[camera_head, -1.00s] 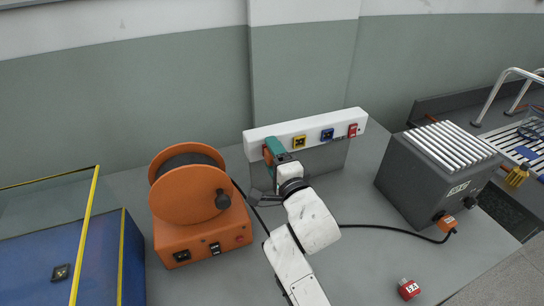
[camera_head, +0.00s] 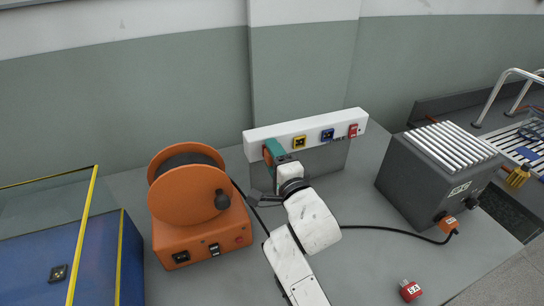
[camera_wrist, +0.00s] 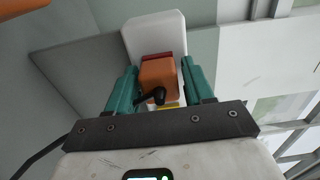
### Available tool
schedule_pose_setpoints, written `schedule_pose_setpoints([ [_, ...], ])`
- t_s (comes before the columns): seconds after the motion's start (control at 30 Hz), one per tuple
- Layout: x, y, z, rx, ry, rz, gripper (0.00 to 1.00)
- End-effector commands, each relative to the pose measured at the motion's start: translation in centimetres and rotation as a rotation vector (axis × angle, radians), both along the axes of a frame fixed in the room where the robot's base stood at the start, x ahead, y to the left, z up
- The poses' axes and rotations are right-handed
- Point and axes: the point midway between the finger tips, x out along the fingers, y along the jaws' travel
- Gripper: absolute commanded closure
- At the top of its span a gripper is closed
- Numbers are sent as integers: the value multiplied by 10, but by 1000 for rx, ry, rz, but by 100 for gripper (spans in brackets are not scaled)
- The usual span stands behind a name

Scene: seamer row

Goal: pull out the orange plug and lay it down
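The orange plug (camera_wrist: 160,80) sits between the two teal fingers of my gripper (camera_wrist: 161,88) in the wrist view. A slim gap seems to show beside it, clearest on the right, so the fingers look open around it. A short black cable end leaves its near face. In the head view the orange plug (camera_head: 267,155) is mostly hidden by my gripper (camera_head: 277,153), at the left end of the white socket rail (camera_head: 264,134). Whether it is fully seated is hidden.
Yellow (camera_head: 299,142), blue (camera_head: 327,135) and red (camera_head: 353,130) sockets line the rail. An orange cable reel (camera_head: 190,250) stands left, a grey ribbed box (camera_head: 420,180) right. A red plug (camera_head: 410,291) lies front right.

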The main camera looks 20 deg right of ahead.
Motion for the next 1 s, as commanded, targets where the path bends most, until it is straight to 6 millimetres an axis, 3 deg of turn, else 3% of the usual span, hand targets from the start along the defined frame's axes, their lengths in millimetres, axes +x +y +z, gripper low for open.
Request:
schedule_pose_setpoints([
  [0.53,0,0,0,0,1,0,100],
  [1.0,-11,0,-1,0,0,1,100],
])
